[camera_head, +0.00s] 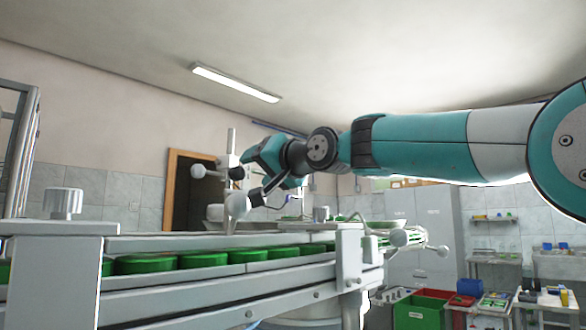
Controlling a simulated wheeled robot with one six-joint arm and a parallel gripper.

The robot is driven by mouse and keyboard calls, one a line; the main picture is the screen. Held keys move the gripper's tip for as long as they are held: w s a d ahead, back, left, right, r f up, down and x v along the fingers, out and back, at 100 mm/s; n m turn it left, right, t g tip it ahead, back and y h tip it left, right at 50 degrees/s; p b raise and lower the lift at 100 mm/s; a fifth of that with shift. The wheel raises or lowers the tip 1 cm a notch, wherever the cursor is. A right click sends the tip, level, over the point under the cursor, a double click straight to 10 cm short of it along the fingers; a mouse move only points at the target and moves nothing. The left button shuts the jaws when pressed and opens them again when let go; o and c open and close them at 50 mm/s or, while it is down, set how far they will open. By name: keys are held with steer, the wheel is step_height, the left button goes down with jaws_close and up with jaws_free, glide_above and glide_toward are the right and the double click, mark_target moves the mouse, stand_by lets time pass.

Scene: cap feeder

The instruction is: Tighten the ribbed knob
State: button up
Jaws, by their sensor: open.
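A pale grey ribbed knob (64,203) stands upright on a flat grey block at the left end of the cap feeder. My gripper (248,186) is over the middle of the feeder, well to the right of this knob and apart from it. Its jaws are open, and I see nothing held between them. Pale round knobs (237,205) show beside the fingertips; I cannot tell whether they touch.
Green caps (146,265) lie in a row along the feeder rail (220,285). A metal post (231,148) rises behind my gripper. A green crate (418,310) and a red crate (462,299) stand at the lower right.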

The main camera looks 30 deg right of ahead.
steer(key=b+v, duration=0.1)
steer(key=v, duration=0.9)
steer(key=shift+s+d+b, duration=0.15)
steer(key=shift+s+b, duration=0.2)
steer(key=shift+s, duration=0.05)
